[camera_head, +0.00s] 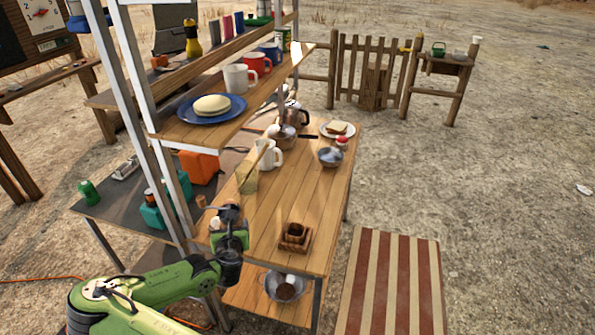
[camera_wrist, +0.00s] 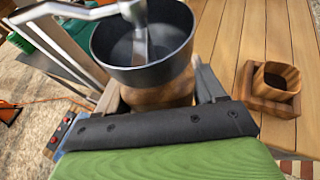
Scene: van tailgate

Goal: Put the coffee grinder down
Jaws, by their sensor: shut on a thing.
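The coffee grinder (camera_wrist: 145,45) has a dark metal bowl, a crank arm on top and a wooden body. In the wrist view my gripper (camera_wrist: 158,98) is shut on its wooden body, which is partly hidden behind the gripper's dark front. In the head view the grinder (camera_head: 231,214) is upright at the end of my green arm, over the near left edge of the wooden table (camera_head: 290,210). I cannot tell whether its base touches the tabletop.
A small wooden box with a cup-like holder (camera_head: 294,235) stands on the table to the grinder's right. A glass container (camera_head: 247,180), a white mug (camera_head: 269,155) and a metal bowl (camera_head: 330,157) stand farther back. Shelf posts (camera_head: 150,110) rise close on the left.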

